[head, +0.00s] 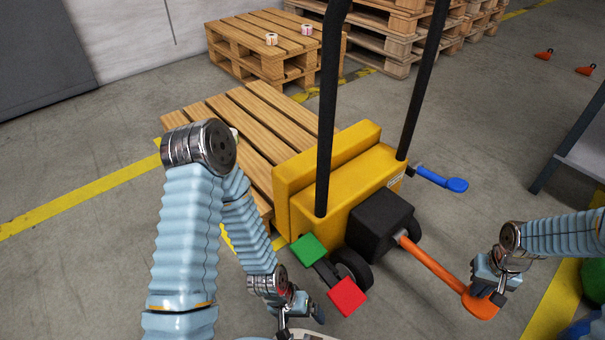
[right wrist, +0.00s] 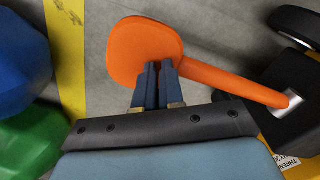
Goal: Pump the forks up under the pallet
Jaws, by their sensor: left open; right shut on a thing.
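A yellow pallet truck (head: 345,182) with black uprights stands in the middle of the head view, up against a wooden pallet (head: 262,122). An orange pump lever (head: 437,268) sticks out from its black block toward the lower right. My right gripper (head: 490,285) is at the lever's wide end; the lever also shows in the right wrist view (right wrist: 146,50), where the right gripper's fingers (right wrist: 158,68) are shut on it. My left gripper (head: 300,310) is open and empty near the bottom, left of the red pedal (head: 347,297). The forks are hidden under the pallet.
A green pedal (head: 309,250) and a blue lever (head: 443,179) are also on the truck. Stacked pallets (head: 275,45) stand behind. A grey table (head: 585,150) is at the right edge. Blue and green objects (right wrist: 22,65) lie close to the right gripper.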

